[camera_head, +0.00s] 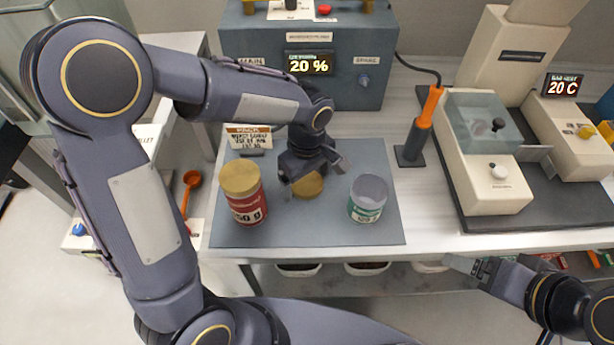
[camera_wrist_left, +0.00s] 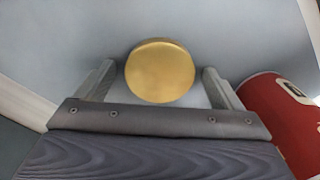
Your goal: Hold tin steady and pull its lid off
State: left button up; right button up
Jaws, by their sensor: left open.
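A red tin with a gold lid (camera_head: 242,195) stands upright on the grey-blue mat (camera_head: 330,228); its side also shows at the right of the left wrist view (camera_wrist_left: 278,115). A green-and-grey tin (camera_head: 367,200) stands to the right; its top looks grey, with no gold lid on it. A round gold lid (camera_head: 308,186) lies low between the two tins, partly hidden by my left gripper (camera_head: 315,174). In the left wrist view the gold lid (camera_wrist_left: 160,72) shows between the open fingers, with gaps on both sides. My right gripper (camera_head: 478,267) is at the counter's front edge, away from the tins.
A grey control box (camera_head: 305,75) stands behind the mat, with an orange-handled tool (camera_head: 424,120) upright to its right. A beige machine (camera_head: 488,150) on a dark mat takes up the right side. The front strip of the grey-blue mat is clear.

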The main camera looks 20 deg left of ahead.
aim_at(307, 183)
pick_arm(q)
jog(key=shift+r, duration=0.25)
notch_tip(307, 183, up, 12)
jog(key=p, duration=0.1)
jog(key=shift+f, duration=0.1)
